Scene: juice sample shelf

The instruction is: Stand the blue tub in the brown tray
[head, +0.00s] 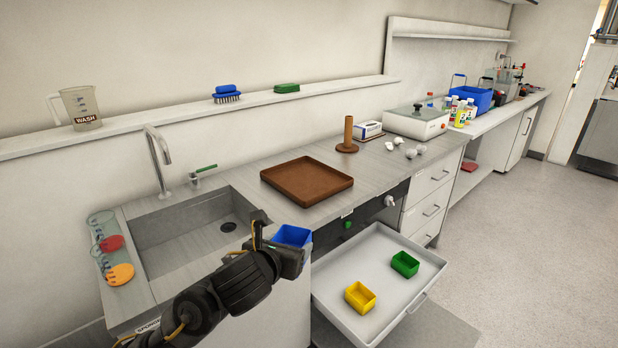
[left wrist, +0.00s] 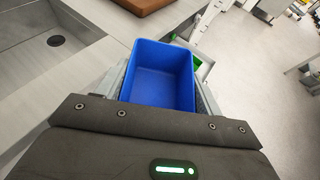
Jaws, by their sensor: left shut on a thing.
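The blue tub (head: 292,236) is held by my left gripper (head: 277,243) in front of the counter, between the sink and the open drawer. In the left wrist view the blue tub (left wrist: 162,76) is upright and empty, between the two fingers of my left gripper (left wrist: 162,92). The brown tray (head: 306,180) lies flat and empty on the counter, behind the tub and right of the sink. Its corner shows at the top of the left wrist view (left wrist: 140,6). My right gripper is not in view.
An open white drawer (head: 378,268) below the counter holds a yellow tub (head: 360,297) and a green tub (head: 405,264). The sink (head: 190,232) with its tap (head: 158,160) is left of the tray. A brown post on a base (head: 348,134) stands behind the tray.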

